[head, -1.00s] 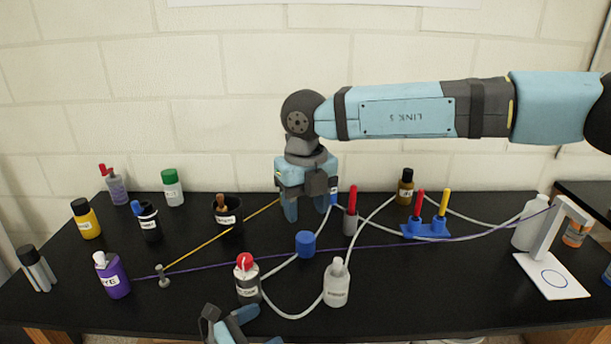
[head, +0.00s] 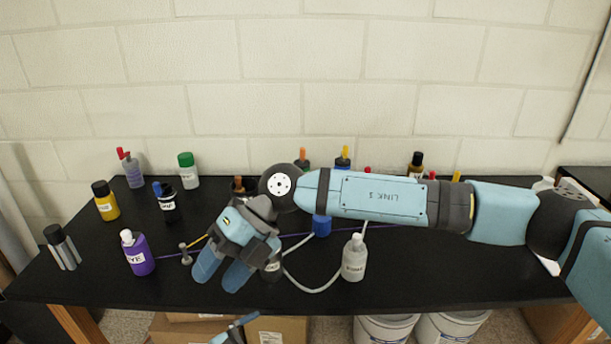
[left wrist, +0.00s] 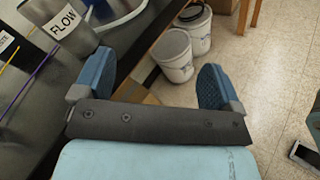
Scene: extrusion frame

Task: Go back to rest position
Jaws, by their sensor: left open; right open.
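My right gripper (head: 222,276) reaches in from the right in the head view. Its two fingers are apart, pointing down over the front part of the black table (head: 440,285), with nothing seen between them. It covers much of a labelled bottle (head: 271,270). My left gripper (head: 236,331) shows only in part at the bottom edge of the head view, in front of the table. In the left wrist view its blue fingers (left wrist: 153,80) are wide apart and empty, beside the table edge.
A purple bottle (head: 139,256), a metal post (head: 185,254) and a clear white bottle (head: 354,260) stand near the right gripper. My right arm hides much of the table's right side. White buckets (head: 385,329) and a cardboard box (head: 180,329) are below the table.

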